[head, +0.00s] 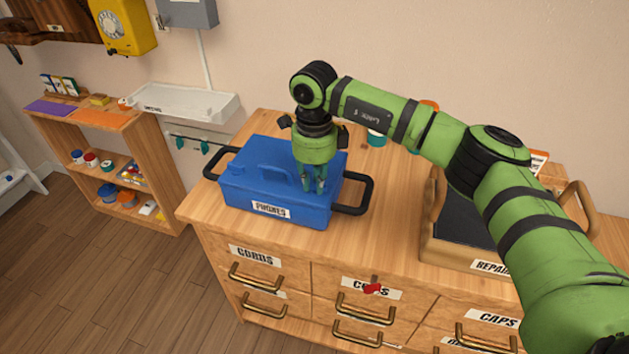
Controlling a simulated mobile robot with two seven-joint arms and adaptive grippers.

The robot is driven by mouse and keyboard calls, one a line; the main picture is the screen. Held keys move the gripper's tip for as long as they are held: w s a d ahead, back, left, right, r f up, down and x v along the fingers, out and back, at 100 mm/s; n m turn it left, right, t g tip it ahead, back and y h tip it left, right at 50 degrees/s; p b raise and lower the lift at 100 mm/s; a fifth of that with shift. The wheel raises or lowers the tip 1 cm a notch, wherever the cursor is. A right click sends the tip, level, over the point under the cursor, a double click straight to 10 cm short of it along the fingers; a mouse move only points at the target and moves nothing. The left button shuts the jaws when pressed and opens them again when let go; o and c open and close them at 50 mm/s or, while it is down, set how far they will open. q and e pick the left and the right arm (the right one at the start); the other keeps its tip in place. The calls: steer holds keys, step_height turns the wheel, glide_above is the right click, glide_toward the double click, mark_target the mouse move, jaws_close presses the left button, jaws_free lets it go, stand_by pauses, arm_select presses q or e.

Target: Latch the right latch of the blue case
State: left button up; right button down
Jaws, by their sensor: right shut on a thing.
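The blue case (255,183) stands closed on the wooden cabinet top, with a "PHONES" label (270,209) on its front and black bar handles at both ends. My right gripper (320,186) points down at the right part of the case's front upper edge. Its fingers are shut at the place of the right latch. The latch is hidden by the fingers, so its position cannot be told. My left gripper is not in view.
A wooden tray (433,248) labelled "REPAIR" sits right of the case. A teal-lidded jar (376,139) stands behind it, near my arm. The cabinet front has labelled drawers with brass handles. A low shelf (150,180) stands at the left.

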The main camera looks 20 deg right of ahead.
mark_target(314, 184)
stand_by(0.3)
steer(key=c, duration=1.1)
jaws_free()
steer(key=shift+c, duration=0.2)
step_height(314, 184, up, 12)
